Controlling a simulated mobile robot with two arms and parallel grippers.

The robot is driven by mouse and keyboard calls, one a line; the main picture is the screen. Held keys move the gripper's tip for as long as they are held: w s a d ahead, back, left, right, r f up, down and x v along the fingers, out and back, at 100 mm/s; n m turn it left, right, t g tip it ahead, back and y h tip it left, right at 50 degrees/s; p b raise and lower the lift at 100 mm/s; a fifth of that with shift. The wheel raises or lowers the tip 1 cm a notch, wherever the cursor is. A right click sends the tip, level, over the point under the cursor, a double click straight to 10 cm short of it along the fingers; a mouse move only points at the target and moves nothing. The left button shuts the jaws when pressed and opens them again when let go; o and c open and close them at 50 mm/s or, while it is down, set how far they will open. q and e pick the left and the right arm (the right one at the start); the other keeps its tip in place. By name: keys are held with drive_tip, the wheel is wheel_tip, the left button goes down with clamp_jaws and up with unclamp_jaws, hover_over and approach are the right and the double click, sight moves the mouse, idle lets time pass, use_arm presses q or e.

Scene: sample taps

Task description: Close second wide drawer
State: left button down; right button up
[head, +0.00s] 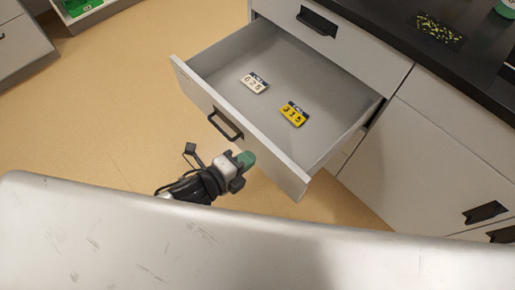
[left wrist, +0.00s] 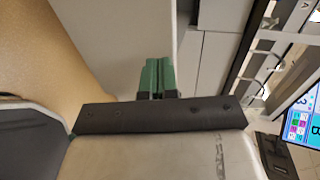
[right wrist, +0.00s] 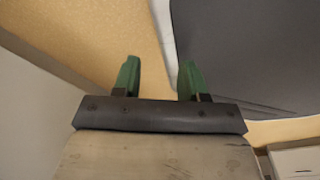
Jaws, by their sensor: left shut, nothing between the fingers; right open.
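The wide drawer (head: 178,68) is pulled far out of the grey cabinet in the head view. A dark handle (head: 226,124) sits on its front. Inside lie a white number tag (head: 255,83) and a yellow number tag (head: 293,115). My left gripper (head: 246,160) has green fingertips and is just in front of the drawer front, right of and below the handle. Its fingers are shut and empty in the left wrist view (left wrist: 157,78); whether they touch the drawer front is unclear. My right gripper (right wrist: 160,78) is open and empty in the right wrist view, away from the drawer.
Another drawer with a dark handle (head: 318,21) is shut above the open one. A black countertop (head: 390,18) with a patch of yellow-green bits runs along the top right. Shut cabinet fronts (head: 420,150) stand at the right. Tan floor (head: 110,100) is clear at the left.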

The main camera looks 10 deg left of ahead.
sight(265, 146)
use_arm(q)
drive_tip(key=w+d, duration=0.2)
drive_tip(key=shift+w+d, duration=0.1)
drive_tip(key=shift+w, duration=0.3)
use_arm(e)
drive_tip(key=shift+s, duration=0.35)
use_arm(q)
drive_tip(key=shift+w, duration=0.1)
